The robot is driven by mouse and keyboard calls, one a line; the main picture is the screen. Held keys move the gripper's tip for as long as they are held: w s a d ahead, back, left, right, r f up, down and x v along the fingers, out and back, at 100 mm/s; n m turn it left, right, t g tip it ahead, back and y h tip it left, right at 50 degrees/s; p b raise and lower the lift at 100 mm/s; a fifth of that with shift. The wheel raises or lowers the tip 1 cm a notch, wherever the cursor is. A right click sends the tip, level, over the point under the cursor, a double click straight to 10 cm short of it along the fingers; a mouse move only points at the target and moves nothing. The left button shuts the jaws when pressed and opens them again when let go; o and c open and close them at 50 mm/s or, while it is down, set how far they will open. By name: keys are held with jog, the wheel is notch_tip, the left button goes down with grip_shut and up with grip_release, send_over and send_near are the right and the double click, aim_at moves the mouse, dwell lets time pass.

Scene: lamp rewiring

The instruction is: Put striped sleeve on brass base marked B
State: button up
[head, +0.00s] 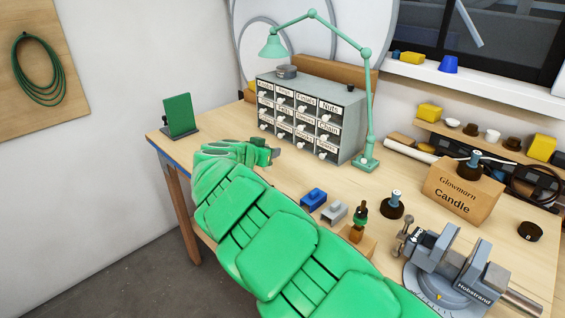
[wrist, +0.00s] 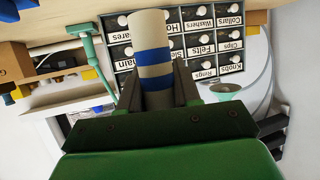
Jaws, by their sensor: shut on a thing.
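The striped sleeve (wrist: 150,35) is a cream tube with blue bands. In the wrist view it stands between the dark fingers of my gripper (wrist: 158,90), which is shut on its lower part. In the head view my gripper (head: 265,152) is over the back left of the bench, left of the drawer cabinet; the sleeve cannot be made out there. A dark round base (head: 530,231) at the right edge of the bench bears a small pale mark that looks like a B. Neither base looks clearly brass.
The labelled drawer cabinet (head: 312,117) and green lamp (head: 369,110) stand behind. Blue (head: 313,199) and grey (head: 334,212) blocks lie mid-bench. A green panel (head: 179,114) stands far left.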

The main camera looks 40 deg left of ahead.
jog(key=w+d+r+n+y, duration=0.1)
jog(key=w+d, duration=0.2)
jog(key=w, duration=0.3)
jog(key=w+d+r+g, duration=0.1)
jog(key=w+d, duration=0.2)
jog(key=w, duration=0.4)
jog(key=w+d+r+n+y, duration=0.1)
jog(key=w+d, duration=0.3)
jog(key=w, duration=0.2)
jog(key=w+d+r+n+g+y, duration=0.1)
jog(key=w+d+r+n+y, duration=0.2)
jog(key=w+d, duration=0.95)
jog(key=d+r+n+g+y, duration=0.2)
jog(key=d+g, duration=0.1)
jog(key=d, duration=2.2)
jog(key=s+d+f, duration=0.1)
jog(key=s+d, duration=0.2)
jog(key=d, duration=0.8)
jog(key=s+d, duration=0.3)
jog(key=d, duration=0.9)
send_over(528, 224)
jog(key=shift+s+f, duration=0.1)
jog(key=shift+f, duration=6.55)
